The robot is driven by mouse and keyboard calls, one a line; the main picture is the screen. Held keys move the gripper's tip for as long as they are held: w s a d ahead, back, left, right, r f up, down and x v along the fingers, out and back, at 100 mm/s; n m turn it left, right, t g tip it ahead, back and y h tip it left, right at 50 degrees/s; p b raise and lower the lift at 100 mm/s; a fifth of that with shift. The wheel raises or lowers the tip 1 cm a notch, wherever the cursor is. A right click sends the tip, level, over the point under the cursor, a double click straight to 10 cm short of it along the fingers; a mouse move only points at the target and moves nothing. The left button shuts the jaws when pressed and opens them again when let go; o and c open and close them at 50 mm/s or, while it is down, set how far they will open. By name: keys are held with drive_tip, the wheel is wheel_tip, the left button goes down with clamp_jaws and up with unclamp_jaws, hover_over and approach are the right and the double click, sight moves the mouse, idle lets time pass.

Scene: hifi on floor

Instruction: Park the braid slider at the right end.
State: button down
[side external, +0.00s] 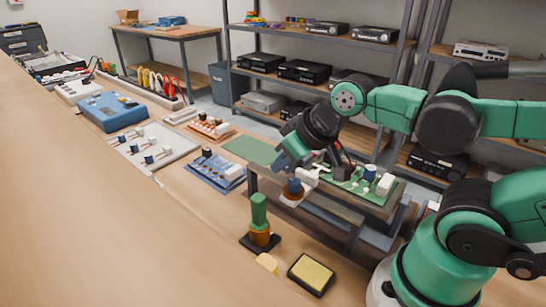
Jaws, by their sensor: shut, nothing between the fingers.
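My gripper (312,175) points down at the near-left end of the raised work frame and is shut, with nothing seen held in it. A small piece with a dark blue top and a copper-brown lower part (294,189) sits on a white base just below and left of the fingers. It may be the braid slider, but it is too small to be sure. I cannot tell whether the fingers touch it. A green circuit board (375,197) with white and blue parts lies on the frame (345,213) to the right of my gripper.
A green-handled tool (259,222) stands upright in front, near a yellow sponge in a black tray (312,273). A blue parts board (216,170), a green mat (250,149) and a white tray of knobs (153,147) lie to the left. Shelves of equipment stand behind.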

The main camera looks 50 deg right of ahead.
sight(307, 172)
idle(0.3)
drive_tip(key=c, duration=1.2)
unclamp_jaws()
drive_tip(key=o, duration=0.4)
drive_tip(key=shift+d+m+g, duration=0.2)
drive_tip(key=shift+m+g, duration=0.1)
drive_tip(key=shift+m, duration=0.3)
drive_tip(key=o, duration=0.4)
drive_tip(key=shift+d+r+m+g, duration=0.15)
drive_tip(key=shift+d+m+g, duration=0.15)
drive_tip(key=shift+m, duration=0.6)
drive_tip(key=shift+c, duration=0.2)
drive_tip(key=shift+o, duration=1.4)
drive_tip(key=m+g, duration=0.1)
drive_tip(key=m, duration=0.2)
drive_tip(key=d+m+g, duration=0.1)
drive_tip(key=m, duration=0.1)
drive_tip(key=s+d+r+m+g, duration=0.1)
drive_tip(key=m, duration=0.2)
drive_tip(key=shift+d+m+g, duration=0.1)
drive_tip(key=shift+m+g, duration=0.2)
drive_tip(key=m, duration=0.2)
drive_tip(key=d+m+g, duration=0.1)
drive_tip(key=m, duration=0.1)
drive_tip(key=r+m+g, duration=0.1)
drive_tip(key=shift+s+d+m, duration=0.2)
drive_tip(key=shift+s+m, duration=0.2)
drive_tip(key=shift+f+m, duration=0.15)
drive_tip(key=shift+m, duration=0.15)
drive_tip(key=shift+f, duration=2.7)
